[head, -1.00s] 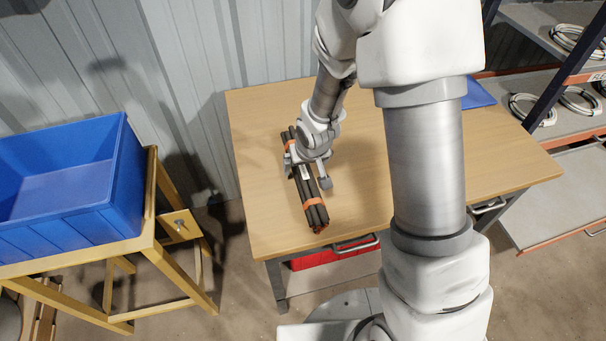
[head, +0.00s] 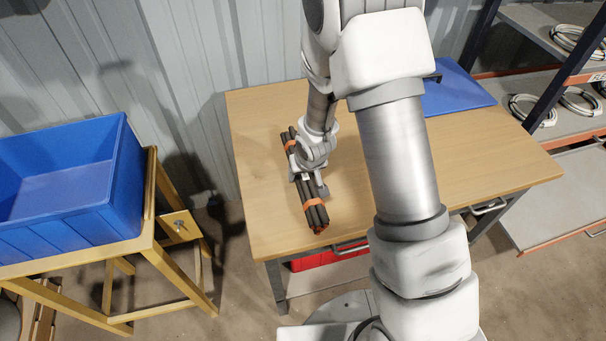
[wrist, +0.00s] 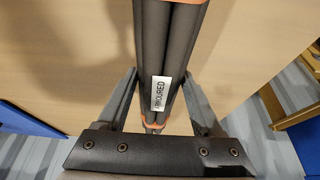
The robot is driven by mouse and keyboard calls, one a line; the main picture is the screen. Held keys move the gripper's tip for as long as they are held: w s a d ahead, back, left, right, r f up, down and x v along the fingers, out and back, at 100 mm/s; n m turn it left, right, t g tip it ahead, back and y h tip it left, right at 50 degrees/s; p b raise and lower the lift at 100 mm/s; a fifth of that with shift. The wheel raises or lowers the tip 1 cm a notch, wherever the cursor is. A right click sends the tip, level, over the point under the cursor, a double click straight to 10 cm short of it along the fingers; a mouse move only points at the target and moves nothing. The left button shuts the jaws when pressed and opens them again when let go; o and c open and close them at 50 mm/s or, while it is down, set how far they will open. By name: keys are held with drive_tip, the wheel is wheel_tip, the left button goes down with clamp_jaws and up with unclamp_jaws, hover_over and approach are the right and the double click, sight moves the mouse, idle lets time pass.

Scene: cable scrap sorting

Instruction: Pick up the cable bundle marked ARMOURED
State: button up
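The cable bundle marked ARMOURED (head: 316,214) lies on the wooden table, made of dark thick cables with orange bands. In the wrist view the bundle (wrist: 170,45) runs up the middle, and its white label reads ARMOURED. My gripper (head: 308,184) is at the middle of the bundle, over it. In the wrist view my gripper (wrist: 160,78) is open, with one finger on each side of the bundle and a gap showing on both sides. The gripper hides part of the bundle in the head view.
A blue bin (head: 62,190) stands on a yellow stand (head: 150,236) left of the table (head: 262,120). A blue flat item (head: 455,92) lies at the table's back right, partly behind my arm. Shelves with cable coils (head: 580,100) stand at right. A red object shows under the table.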

clamp_jaws()
drive_tip(key=shift+w+r, duration=0.1)
drive_tip(key=shift+r, duration=0.05)
